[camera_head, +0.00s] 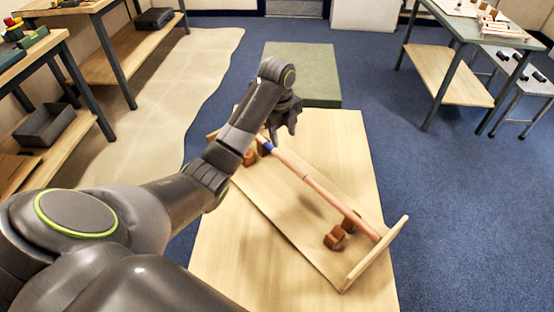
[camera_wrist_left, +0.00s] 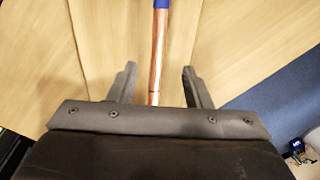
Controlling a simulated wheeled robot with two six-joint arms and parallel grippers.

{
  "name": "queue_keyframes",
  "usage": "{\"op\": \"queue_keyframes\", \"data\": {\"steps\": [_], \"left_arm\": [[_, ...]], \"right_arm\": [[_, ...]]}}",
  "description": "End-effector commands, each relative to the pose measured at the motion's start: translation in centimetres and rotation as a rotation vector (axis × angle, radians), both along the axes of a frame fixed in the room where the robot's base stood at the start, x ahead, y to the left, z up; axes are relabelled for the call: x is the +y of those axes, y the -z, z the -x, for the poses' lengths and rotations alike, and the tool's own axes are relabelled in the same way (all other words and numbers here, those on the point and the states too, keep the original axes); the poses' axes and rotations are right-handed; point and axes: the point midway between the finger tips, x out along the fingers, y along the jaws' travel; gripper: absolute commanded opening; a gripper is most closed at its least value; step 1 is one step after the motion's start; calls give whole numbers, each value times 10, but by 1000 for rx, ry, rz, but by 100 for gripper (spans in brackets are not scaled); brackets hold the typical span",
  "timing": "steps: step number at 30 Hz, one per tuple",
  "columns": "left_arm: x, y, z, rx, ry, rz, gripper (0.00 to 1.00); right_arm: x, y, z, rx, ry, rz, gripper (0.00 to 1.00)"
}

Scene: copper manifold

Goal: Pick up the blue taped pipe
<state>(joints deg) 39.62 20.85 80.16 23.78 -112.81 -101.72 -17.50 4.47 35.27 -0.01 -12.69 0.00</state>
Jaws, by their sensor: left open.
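The copper pipe (camera_head: 312,180) with a band of blue tape (camera_head: 266,145) near its far end lies over wooden blocks on a tilted wooden board on the table. In the left wrist view the pipe (camera_wrist_left: 158,55) runs up between the two fingers, with the blue tape (camera_wrist_left: 161,4) at the top edge. My left gripper (camera_head: 284,128) is above the far end of the pipe, close to the tape. Its fingers (camera_wrist_left: 157,85) are open on either side of the pipe, and nothing is held. My right gripper is not in view.
A green box or mat (camera_head: 303,75) is behind the table (camera_head: 350,140).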

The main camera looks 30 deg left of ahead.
Motion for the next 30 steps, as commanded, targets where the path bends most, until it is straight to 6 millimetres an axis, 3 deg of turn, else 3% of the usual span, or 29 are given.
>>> {"op": "queue_keyframes", "data": {"steps": [5, 14, 21, 30], "left_arm": [[-1, 31, -3, 3, -1, 0, 45], [0, 54, -5, 3, -1, 0, 45], [2, 88, -8, 3, 0, 1, 45], [2, 96, -9, 0, 0, -1, 45]], "right_arm": [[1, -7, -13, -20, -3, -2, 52], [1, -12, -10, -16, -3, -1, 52], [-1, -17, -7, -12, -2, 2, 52], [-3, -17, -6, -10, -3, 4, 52]]}}
